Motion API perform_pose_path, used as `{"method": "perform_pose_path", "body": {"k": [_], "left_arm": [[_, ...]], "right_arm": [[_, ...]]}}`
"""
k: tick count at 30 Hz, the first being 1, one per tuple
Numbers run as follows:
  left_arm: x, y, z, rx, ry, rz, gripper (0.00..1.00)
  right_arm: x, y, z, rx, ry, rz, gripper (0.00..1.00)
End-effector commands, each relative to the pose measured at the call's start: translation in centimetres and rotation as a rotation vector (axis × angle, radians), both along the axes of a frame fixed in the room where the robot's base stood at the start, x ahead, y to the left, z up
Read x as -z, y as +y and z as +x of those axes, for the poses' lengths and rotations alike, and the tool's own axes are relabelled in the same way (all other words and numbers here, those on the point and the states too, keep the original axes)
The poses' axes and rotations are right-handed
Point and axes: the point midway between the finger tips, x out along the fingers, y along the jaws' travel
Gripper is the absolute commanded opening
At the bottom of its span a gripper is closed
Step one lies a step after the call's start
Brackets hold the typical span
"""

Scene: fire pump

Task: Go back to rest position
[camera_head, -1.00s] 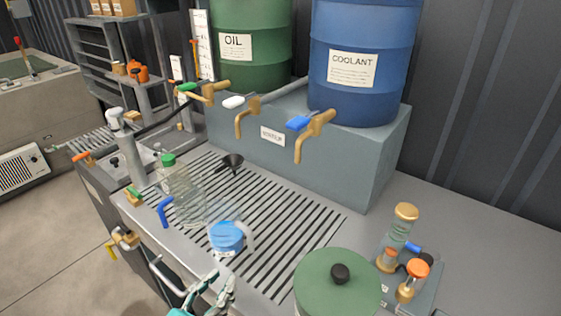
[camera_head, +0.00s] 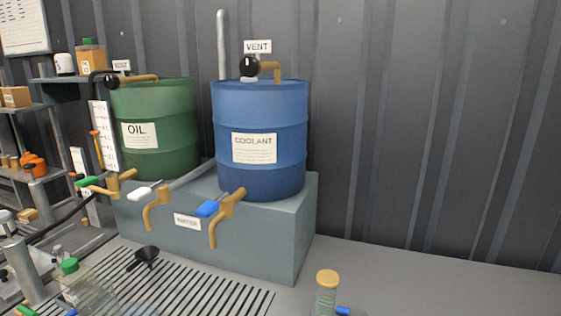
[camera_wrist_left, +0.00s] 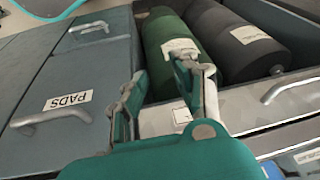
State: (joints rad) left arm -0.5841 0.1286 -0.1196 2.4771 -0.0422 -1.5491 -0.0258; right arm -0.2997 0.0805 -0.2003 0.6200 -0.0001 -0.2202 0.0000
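My left gripper (camera_wrist_left: 162,92) shows only in the left wrist view. Its two teal and grey fingers stand apart with nothing held between them. They are in front of a green cylinder (camera_wrist_left: 168,48) and a dark cylinder (camera_wrist_left: 235,45) lying in an open compartment. How far the fingers are from these is hard to tell. Neither gripper shows in the head view now, and my right gripper is in no current view.
In the left wrist view, a drawer labelled PADS (camera_wrist_left: 50,85) has a metal handle. The head view shows the green oil drum (camera_head: 160,105), blue coolant drum (camera_head: 262,110), a slotted bench top (camera_head: 200,290), a black funnel (camera_head: 145,256) and taps.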

Motion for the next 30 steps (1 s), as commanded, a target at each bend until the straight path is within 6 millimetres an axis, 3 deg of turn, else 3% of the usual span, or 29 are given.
{"method": "perform_pose_path", "body": {"k": [1, 11, 17, 20, 24, 27, 30], "left_arm": [[0.0, -1.4, -0.6, -0.025, 0.038, -0.071, 0.29], [11.3, -1.4, 1.0, -0.014, 0.083, -0.050, 0.29], [20.9, -1.3, -0.2, -0.007, 0.125, -0.045, 0.29], [26.8, -1.1, -2.3, -0.003, 0.151, -0.041, 0.29], [33.9, -0.4, -6.7, 0.005, 0.189, -0.035, 0.29], [37.7, 0.3, -10.5, 0.009, 0.212, -0.032, 0.29], [40.2, 0.9, -14.0, 0.014, 0.230, -0.029, 0.29]], "right_arm": [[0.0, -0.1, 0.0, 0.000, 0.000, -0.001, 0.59], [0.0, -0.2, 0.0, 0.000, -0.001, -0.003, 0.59], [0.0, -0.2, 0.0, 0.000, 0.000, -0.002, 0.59], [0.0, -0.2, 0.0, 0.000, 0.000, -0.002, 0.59], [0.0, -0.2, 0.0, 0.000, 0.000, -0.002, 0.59], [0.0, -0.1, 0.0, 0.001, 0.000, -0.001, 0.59], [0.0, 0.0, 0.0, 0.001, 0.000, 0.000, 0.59]]}}
